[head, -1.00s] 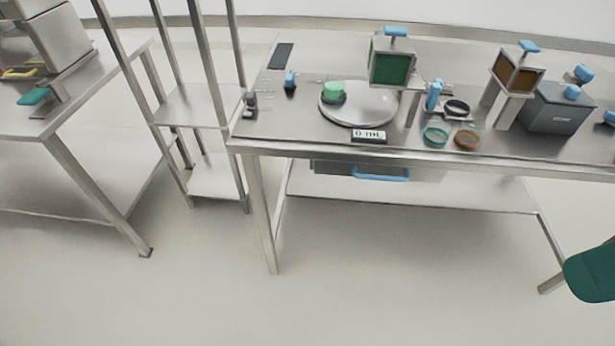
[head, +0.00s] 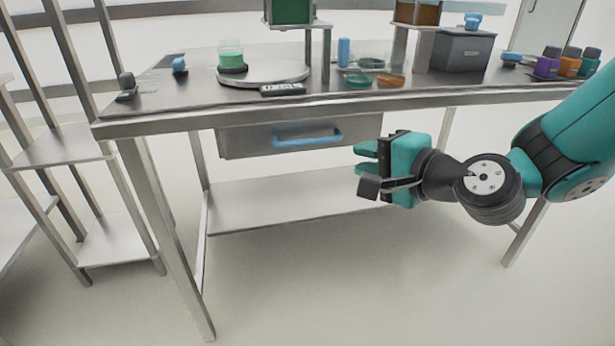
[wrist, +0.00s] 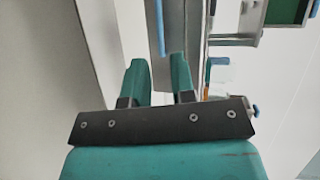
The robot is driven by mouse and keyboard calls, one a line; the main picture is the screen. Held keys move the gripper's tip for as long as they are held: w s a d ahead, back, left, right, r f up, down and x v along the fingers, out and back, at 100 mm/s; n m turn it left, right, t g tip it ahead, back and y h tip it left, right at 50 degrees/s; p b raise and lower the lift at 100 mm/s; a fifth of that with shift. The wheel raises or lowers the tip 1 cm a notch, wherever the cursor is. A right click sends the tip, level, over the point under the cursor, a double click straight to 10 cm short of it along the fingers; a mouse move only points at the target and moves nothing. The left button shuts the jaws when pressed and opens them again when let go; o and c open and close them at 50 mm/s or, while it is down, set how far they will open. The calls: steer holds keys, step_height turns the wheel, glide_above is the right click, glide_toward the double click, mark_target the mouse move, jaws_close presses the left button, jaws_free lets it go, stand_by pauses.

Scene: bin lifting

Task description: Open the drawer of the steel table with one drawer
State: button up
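The steel table (head: 130,126) fills the middle of the head view. Its one grey drawer (head: 235,143) hangs under the tabletop, its front below the table edge, and looks shut. A blue bar handle (head: 307,137) runs across the drawer front. My gripper (head: 361,160) is in front of the table, right of the handle and slightly lower in the head view. It is open and empty. In the wrist view a gap shows between the fingertips (wrist: 158,72), and the blue handle (wrist: 160,28) lies ahead, in line with that gap and apart from the fingers.
A lower shelf (head: 290,203) lies under the drawer. A rack (head: 95,235) stands at left. The floor in front is clear.

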mark_target(310, 143)
steer(key=shift+m+t+h, duration=0.3)
steer(key=shift+m+t, duration=0.3)
steer(key=shift+m, duration=0.2)
steer(key=x, duration=0.6)
steer(key=f+x, duration=0.1)
steer(key=x, duration=0.5)
steer(key=d+p+x, duration=0.1)
steer(key=x, duration=0.5)
steer(key=shift+w+f, duration=0.25)
steer(key=shift+w, duration=0.05)
steer(key=shift+c, duration=0.5)
jaws_close()
